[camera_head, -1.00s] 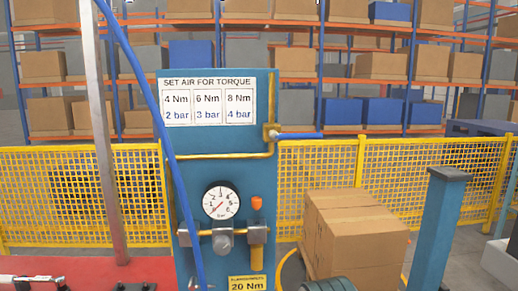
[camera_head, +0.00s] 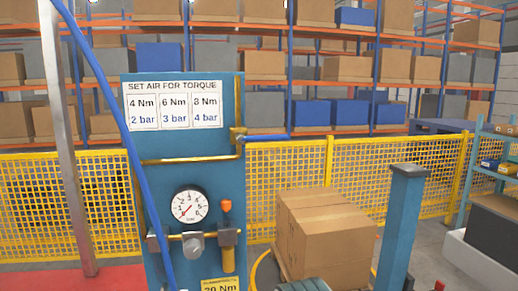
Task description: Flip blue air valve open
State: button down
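The blue air valve handle (camera_head: 266,137) is a flat lever at the right edge of the blue panel (camera_head: 180,88). It lies about level and points right from a brass valve body (camera_head: 238,136). A yellow pipe (camera_head: 190,159) runs along the panel below it. A round pressure gauge (camera_head: 189,205) sits lower on the panel, its red needle toward the lower left, at the low end of the scale. My gripper is not in view.
Cardboard boxes (camera_head: 325,235) and a blue post (camera_head: 401,225) are at right. A yellow mesh fence (camera_head: 300,180) and loaded racks are behind. An orange-topped knob (camera_head: 226,206) is beside the gauge.

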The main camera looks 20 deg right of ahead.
aim_at(241, 138)
jog(key=k, duration=0.45)
jog(key=z, duration=1.7)
jog(key=k, duration=0.85)
jog(key=u, duration=1.45)
jog(key=i, duration=1)
jog(key=u, duration=0.05)
